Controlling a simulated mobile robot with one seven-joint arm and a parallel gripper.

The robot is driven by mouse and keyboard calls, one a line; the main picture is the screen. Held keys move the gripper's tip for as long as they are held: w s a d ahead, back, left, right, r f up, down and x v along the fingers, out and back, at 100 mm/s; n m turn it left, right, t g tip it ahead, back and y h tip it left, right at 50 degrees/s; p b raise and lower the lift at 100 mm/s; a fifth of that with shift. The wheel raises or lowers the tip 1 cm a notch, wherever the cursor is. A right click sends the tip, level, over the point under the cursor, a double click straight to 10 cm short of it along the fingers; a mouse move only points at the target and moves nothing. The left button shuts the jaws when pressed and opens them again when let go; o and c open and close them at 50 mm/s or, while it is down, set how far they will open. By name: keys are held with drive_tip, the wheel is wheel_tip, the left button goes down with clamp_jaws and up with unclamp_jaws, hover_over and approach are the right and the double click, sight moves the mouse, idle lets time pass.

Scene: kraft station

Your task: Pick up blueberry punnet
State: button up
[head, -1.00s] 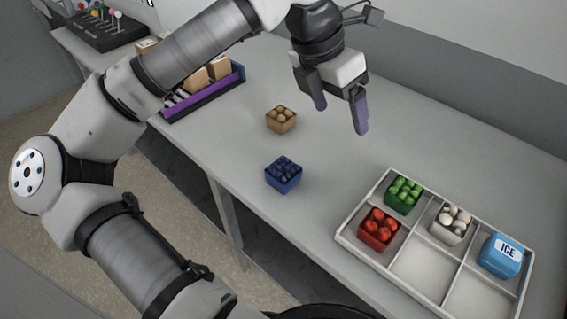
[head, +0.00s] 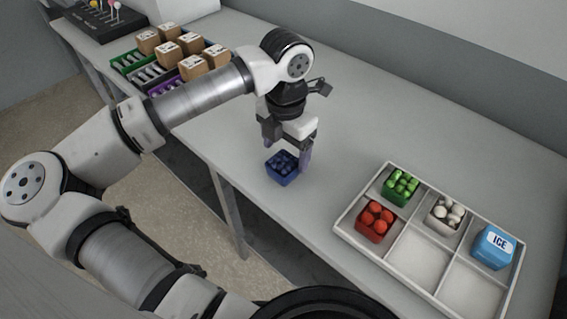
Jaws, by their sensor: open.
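The blueberry punnet (head: 281,170) is a small dark blue box of blue berries. It stands upright on the grey table, left of the white tray. My gripper (head: 287,160) points down at it with its jaws open. One finger shows at the right side of the punnet and the other is at its upper left, behind it. I cannot tell whether the fingers touch the punnet. The tan punnet is hidden behind my gripper and arm.
A white divided tray (head: 388,254) stands at the right. It holds a green punnet (head: 400,187), a red punnet (head: 375,222), a white punnet (head: 445,214) and a blue ICE box (head: 493,247); two front cells are empty. Cardboard boxes (head: 190,67) sit in racks at the back left.

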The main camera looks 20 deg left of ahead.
sight(285, 159)
drive_tip(key=shift+s+d+f+p, duration=0.1)
drive_tip(key=shift+f+p, duration=0.35)
drive_tip(key=shift+f, duration=1.45)
drive_tip(key=c, duration=1.1)
drive_tip(key=shift+r, duration=0.1)
